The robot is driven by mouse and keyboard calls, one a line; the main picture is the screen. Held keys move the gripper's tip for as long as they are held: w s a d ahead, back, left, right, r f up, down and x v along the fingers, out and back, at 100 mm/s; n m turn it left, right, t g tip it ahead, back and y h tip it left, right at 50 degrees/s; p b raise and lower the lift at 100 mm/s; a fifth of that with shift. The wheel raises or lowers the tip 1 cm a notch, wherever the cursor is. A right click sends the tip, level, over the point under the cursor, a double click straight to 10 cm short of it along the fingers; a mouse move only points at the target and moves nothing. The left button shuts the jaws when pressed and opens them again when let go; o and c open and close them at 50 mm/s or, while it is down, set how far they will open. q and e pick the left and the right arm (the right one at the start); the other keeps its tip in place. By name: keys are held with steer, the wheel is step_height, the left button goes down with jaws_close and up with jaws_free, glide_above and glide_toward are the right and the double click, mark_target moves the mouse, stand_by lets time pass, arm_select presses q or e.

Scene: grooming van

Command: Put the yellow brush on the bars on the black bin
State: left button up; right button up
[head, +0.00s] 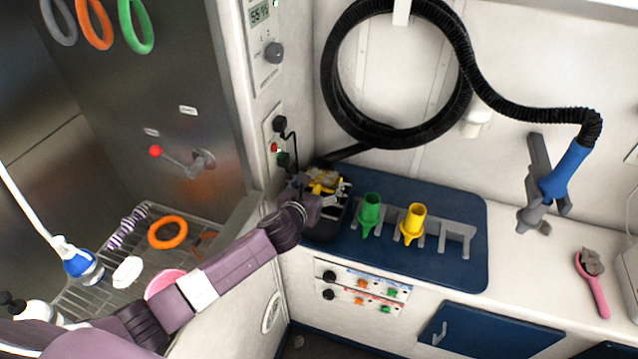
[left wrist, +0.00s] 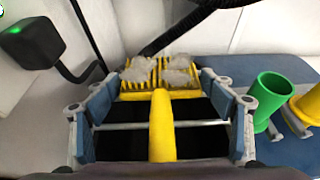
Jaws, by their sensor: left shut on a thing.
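The yellow brush (left wrist: 162,125) has clumps of grey hair on its head. Its handle points back toward my wrist. In the head view, the brush (head: 325,182) shows just beyond my left gripper (head: 318,193), over the black bin (head: 320,229). A thin pale bar (left wrist: 110,127) crosses the dark bin opening beneath the handle. I cannot tell whether the brush touches the bars. My right gripper is not in view.
A green nozzle (head: 370,211) and a yellow nozzle (head: 412,222) stand in a grey rack right of the bin, on a blue mat (head: 455,272). A black hose (head: 330,85) hangs behind. A pink tool (head: 595,288) lies far right.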

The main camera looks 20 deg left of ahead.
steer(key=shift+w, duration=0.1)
arm_select(q)
steer(key=o, duration=0.9)
steer(key=shift+c, duration=0.2)
steer(key=o, duration=0.3)
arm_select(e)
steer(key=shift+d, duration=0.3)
arm_select(q)
steer(key=shift+s+r, duration=0.25)
steer(key=shift+s, duration=0.25)
steer(key=v, duration=0.9)
steer(key=shift+s+a+b, duration=0.1)
steer(key=shift+s+b, duration=0.05)
steer(key=shift+b, duration=0.2)
steer(key=shift+v, duration=0.85)
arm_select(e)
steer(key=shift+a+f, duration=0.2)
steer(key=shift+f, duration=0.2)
